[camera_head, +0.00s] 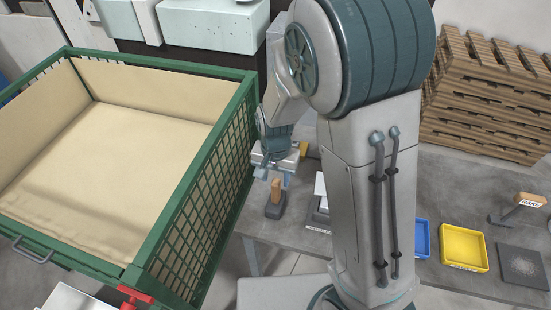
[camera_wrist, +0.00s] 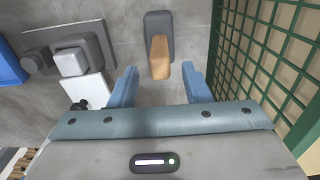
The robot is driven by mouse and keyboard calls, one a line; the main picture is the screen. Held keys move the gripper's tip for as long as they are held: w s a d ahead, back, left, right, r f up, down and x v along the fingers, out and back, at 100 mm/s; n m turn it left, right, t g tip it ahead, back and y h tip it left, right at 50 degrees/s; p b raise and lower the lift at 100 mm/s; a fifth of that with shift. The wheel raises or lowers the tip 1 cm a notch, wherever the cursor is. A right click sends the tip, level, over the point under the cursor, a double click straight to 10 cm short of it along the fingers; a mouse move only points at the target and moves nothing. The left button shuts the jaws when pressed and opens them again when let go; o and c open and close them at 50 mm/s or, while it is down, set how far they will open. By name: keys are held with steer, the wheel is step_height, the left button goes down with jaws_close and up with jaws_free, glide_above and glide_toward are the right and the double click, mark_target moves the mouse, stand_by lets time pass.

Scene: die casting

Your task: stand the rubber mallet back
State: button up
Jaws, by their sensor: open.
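The rubber mallet has a dark grey head (camera_head: 274,210) and a short light wooden handle (camera_head: 276,187). It appears to stand on its head on the grey table, handle up, just below my gripper (camera_head: 273,172). In the wrist view the mallet's wooden handle (camera_wrist: 160,55) points towards the camera, with its near end between the blue-grey fingertips of my gripper (camera_wrist: 160,70). The dark head (camera_wrist: 158,20) lies beyond it. The fingers are open, with a gap on both sides of the handle. Whether the handle's top is level with the fingertips is hard to tell.
A green mesh crate (camera_head: 205,200) with beige lining stands close left of the mallet. A grey device (camera_wrist: 75,60) and white plate (camera_wrist: 88,90) are on the mallet's other side. A blue tray (camera_head: 422,238), yellow tray (camera_head: 463,245) and dark mat (camera_head: 523,265) lie further right.

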step_height(320, 180, up, 9)
steer(key=s+d+r+n+t, duration=0.3)
steer(key=s+d+r, duration=0.6)
steer(key=s+d, duration=0.3)
steer(key=shift+s+r+n+t, duration=0.3)
steer(key=shift+r+n+t, duration=0.1)
steer(key=shift+n, duration=0.1)
